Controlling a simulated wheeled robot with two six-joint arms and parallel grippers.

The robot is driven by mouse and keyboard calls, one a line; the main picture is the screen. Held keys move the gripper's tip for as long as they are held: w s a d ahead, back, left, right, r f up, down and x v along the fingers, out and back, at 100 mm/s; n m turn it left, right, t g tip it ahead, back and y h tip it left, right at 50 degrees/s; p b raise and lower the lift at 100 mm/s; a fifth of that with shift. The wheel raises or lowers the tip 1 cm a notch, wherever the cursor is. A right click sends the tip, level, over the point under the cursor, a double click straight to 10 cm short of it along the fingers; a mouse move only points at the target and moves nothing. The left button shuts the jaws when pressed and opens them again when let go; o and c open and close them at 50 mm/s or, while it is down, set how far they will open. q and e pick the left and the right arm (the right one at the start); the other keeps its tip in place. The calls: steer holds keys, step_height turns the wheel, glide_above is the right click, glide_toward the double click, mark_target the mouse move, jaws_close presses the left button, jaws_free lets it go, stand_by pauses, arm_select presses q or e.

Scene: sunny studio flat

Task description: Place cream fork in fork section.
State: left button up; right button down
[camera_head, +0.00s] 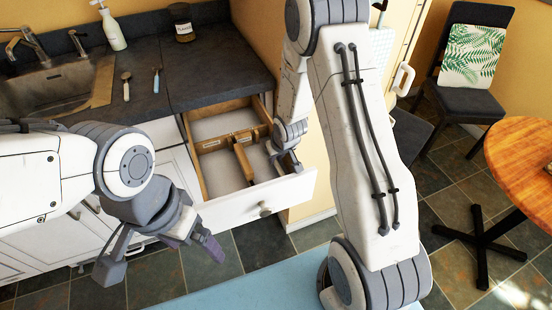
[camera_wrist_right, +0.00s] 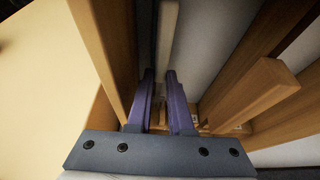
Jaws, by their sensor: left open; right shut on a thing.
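My right gripper (camera_head: 287,160) reaches down into the right front part of the open drawer (camera_head: 308,185). In the right wrist view its purple fingers (camera_wrist_right: 160,78) are shut on a slim cream strip, the cream fork (camera_wrist_right: 168,30). The fork lies low between a wooden side wall on the left and a wooden divider (camera_wrist_right: 245,95) on the right. Its tines are hidden, and I cannot tell whether it touches the drawer floor. My left gripper (camera_head: 160,262) is open and empty, in front of the cabinets, left of the drawer.
The drawer has wooden dividers (camera_head: 244,160) with small pale labels (camera_head: 212,144), too small to read. A cream-headed spoon (camera_head: 126,86) and a blue-handled utensil (camera_head: 157,80) lie on the dark counter. A soap bottle (camera_head: 112,30), jar (camera_head: 183,22) and sink (camera_head: 45,85) are behind.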

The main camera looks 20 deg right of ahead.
steer(key=shift+f+b, duration=0.5)
steer(key=shift+f, duration=0.1)
steer(key=shift+s, duration=0.1)
